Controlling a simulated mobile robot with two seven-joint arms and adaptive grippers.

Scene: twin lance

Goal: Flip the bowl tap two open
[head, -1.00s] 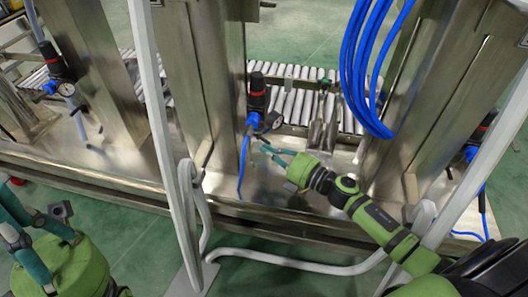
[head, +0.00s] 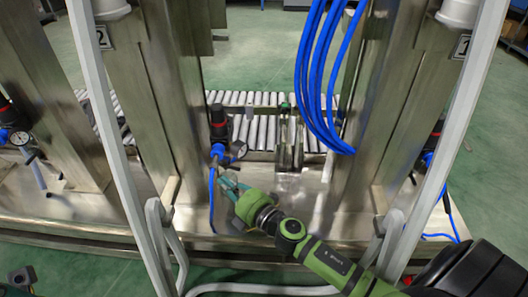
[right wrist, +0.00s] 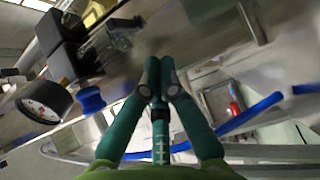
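A black-and-blue regulator (head: 219,126) with a red band and a round gauge (head: 238,150) stands beside the metal column marked 2 (head: 103,38). A blue fitting (head: 217,152) and a blue hose hang below it; I cannot make out a separate tap lever. My right gripper (head: 228,184) is just below the fitting. In the right wrist view its teal fingers (right wrist: 160,70) meet at the tips, with nothing clearly held. The gauge (right wrist: 43,101) and blue fitting (right wrist: 91,99) are to their left there. Only a bit of my left gripper (head: 12,291) shows at the lower left corner.
Blue hose coils (head: 318,75) hang right of the regulator. A roller conveyor (head: 262,133) runs behind the metal bench (head: 300,200). Pale grey frame posts (head: 105,120) stand in front on both sides. A column marked 1 (head: 462,46) is at the right.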

